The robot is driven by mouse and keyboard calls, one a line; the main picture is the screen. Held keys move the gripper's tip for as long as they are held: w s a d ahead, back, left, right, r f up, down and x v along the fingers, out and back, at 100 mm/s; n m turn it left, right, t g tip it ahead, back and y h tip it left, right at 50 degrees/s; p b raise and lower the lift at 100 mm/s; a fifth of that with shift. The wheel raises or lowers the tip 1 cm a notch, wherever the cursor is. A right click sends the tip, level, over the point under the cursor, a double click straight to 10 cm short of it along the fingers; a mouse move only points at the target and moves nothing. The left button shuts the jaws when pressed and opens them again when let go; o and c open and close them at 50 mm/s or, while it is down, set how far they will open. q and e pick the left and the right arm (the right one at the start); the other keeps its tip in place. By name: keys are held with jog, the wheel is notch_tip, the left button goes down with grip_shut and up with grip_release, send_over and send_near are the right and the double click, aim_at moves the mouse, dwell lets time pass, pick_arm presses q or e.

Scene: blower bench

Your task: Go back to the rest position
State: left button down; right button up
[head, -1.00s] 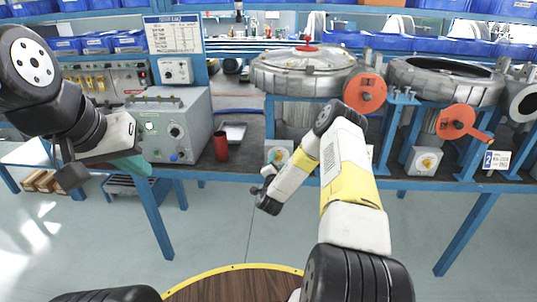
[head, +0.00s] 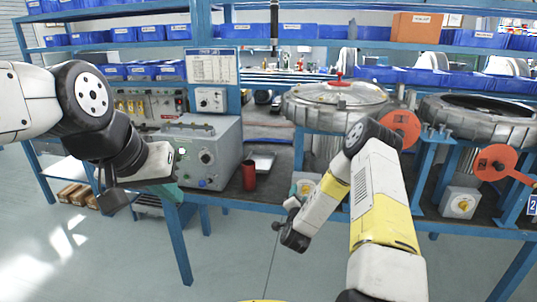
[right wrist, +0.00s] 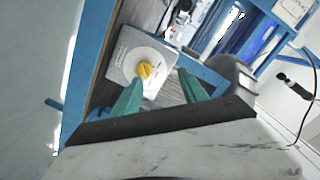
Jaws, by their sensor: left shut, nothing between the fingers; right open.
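My left gripper (head: 174,191) hangs from the arm at the left of the head view, its teal fingers low in front of the bench edge, left of the grey instrument box. It holds nothing. My right arm folds over an elbow in the head view, its dark wrist end hanging low before the bench; its fingers are not clear there. In the right wrist view my right gripper (right wrist: 160,93) has two teal fingers apart, empty. Beyond them is a pale switch box with a yellow knob (right wrist: 145,70); I see no contact.
The blue-framed bench carries the grey instrument box (head: 198,155), a red cylinder (head: 249,177) and two large round metal housings (head: 335,104) (head: 480,118). Orange discs (head: 494,162) stand before the housings. Blue bins line the shelves. The floor in front is clear.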

jog(key=w+a+r+n+g+y, duration=0.1)
jog(key=a+r+n+y, duration=0.15)
jog(key=r, duration=0.45)
jog(key=a+r+n+g+y, duration=0.1)
jog(key=a+r+n+y, duration=0.15)
jog(key=r, duration=0.35)
jog(key=s+r+n+g, duration=0.3)
jog(key=s+r+n, duration=0.1)
jog(key=s+r, duration=0.5)
jog(key=s+r+n+g, duration=0.2)
jog(key=s+r, duration=0.2)
jog(key=s, duration=1.1)
jog(key=s+r+n+g+y, duration=0.1)
jog(key=s+r+n+g, duration=0.1)
jog(key=s, duration=1.3)
notch_tip(320, 180, up, 2)
jog(key=shift+s+d+r+g, duration=0.15)
jog(key=shift+s+d+g, duration=0.15)
jog(key=shift+g, duration=0.4)
